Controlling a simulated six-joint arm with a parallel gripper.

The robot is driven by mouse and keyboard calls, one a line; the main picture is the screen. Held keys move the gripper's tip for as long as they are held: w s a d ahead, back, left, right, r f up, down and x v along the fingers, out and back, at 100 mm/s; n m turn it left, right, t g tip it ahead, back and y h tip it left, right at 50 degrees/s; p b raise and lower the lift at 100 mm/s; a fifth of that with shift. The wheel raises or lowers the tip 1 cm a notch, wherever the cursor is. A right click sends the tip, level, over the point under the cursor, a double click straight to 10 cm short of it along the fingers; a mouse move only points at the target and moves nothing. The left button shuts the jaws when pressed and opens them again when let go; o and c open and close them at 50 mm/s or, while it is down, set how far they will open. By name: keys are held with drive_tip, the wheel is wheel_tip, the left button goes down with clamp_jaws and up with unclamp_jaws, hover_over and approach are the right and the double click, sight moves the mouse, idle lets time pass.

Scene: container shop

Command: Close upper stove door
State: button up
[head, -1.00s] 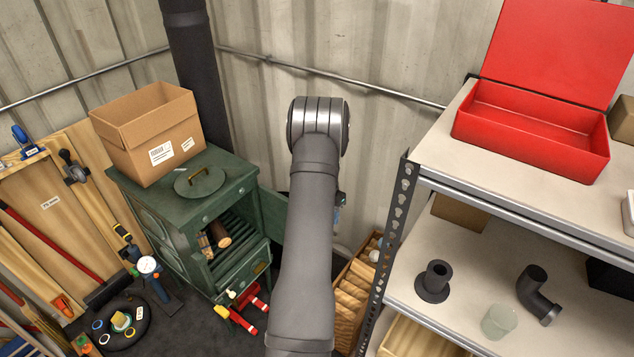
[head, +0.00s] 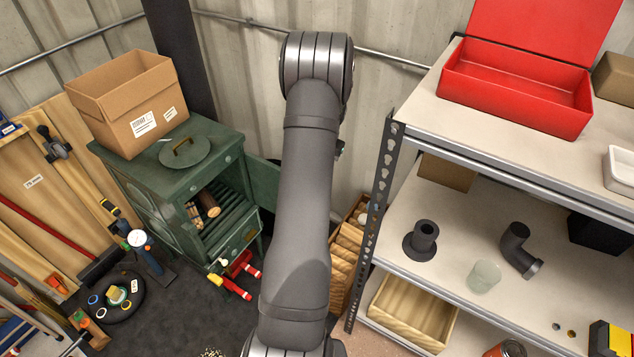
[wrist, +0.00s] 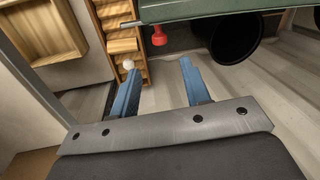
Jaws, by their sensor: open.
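The green stove (head: 185,195) stands in the left half of the head view. Its upper opening is uncovered and shows split logs (head: 207,205) inside. The upper stove door (head: 263,185) is swung open at the stove's right side, and my arm hides much of it. In the wrist view a green panel (wrist: 215,9), probably this door, crosses the top with a red knob (wrist: 159,37) below its edge. My gripper (wrist: 157,80) is open, its two blue fingers apart and nothing visible between them. The fingertips appear apart from the panel. My arm mostly hides the gripper in the head view.
A shelf rack (head: 415,145) with a red open box (head: 515,95) stands to the right. A wooden crate (head: 342,262) is between rack and stove. A cardboard box (head: 125,115) and a round lid (head: 185,152) sit on the stove. Red-handled tools (head: 240,270) lie before it.

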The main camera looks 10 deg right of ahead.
drive_tip(key=f, duration=0.6)
drive_tip(key=w+a+f, duration=0.1)
drive_tip(key=f, duration=0.2)
drive_tip(key=shift+f, duration=0.35)
drive_tip(key=shift+c, duration=0.2)
clamp_jaws()
